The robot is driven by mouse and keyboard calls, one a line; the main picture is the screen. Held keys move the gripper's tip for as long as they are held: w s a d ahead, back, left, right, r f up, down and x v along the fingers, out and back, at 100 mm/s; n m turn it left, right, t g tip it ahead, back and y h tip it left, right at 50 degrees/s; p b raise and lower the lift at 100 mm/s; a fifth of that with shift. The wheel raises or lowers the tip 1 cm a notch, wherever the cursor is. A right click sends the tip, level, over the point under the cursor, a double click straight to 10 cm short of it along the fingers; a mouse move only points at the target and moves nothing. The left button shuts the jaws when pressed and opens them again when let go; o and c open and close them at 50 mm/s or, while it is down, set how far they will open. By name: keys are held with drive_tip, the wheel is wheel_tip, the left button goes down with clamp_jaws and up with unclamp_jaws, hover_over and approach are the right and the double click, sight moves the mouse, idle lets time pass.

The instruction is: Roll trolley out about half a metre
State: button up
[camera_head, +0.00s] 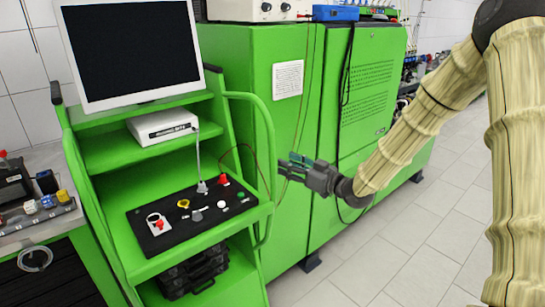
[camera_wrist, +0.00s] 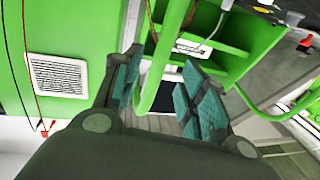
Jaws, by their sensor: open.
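The trolley (camera_head: 100,205) is a green open-shelf cart at the left in the head view. A monitor (camera_head: 130,45) stands on top of it. A green tube handle (camera_head: 262,110) curves out from its right side. My gripper (camera_head: 285,166) is open just right of this handle. In the wrist view the handle (camera_wrist: 170,45) runs down the gap between my two teal-padded fingers (camera_wrist: 160,90), closer to the left finger. I cannot tell whether it lies within the fingers' reach. No contact shows.
Tiled floor (camera_head: 400,250) is clear at the front right.

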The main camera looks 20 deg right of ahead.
sight(272, 157)
drive_tip(key=shift+p+x, duration=1.05)
drive_tip(key=shift+x, duration=2.7)
drive_tip(key=shift+a, duration=0.1)
clamp_jaws()
